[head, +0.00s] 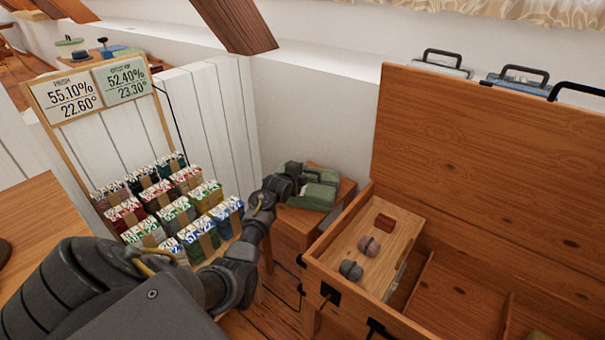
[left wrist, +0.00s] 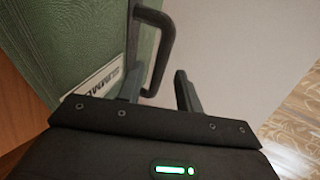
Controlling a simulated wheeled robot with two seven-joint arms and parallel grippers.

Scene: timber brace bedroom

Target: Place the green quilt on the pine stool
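The green quilt (head: 318,194) looks like a flat green pack with a dark carry handle. It rests on the pine stool (head: 347,190), a small wooden stool by the white wall, partly hidden behind my left arm. My left gripper (head: 292,176) is at the quilt's left side, over the stool. In the left wrist view the green quilt (left wrist: 75,45) fills the upper left, with a pale label. Its black handle (left wrist: 166,45) stands just beyond and between the fingers of my left gripper (left wrist: 158,92), which are spread apart. My right gripper is out of view.
A large open wooden chest (head: 470,135) stands at the right, with a tray (head: 400,240) holding small items. White and blue handled packs (head: 515,82) show behind its lid. A rack of yarn-like bundles (head: 165,210) stands close to my left arm, beneath a sign (head: 90,90).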

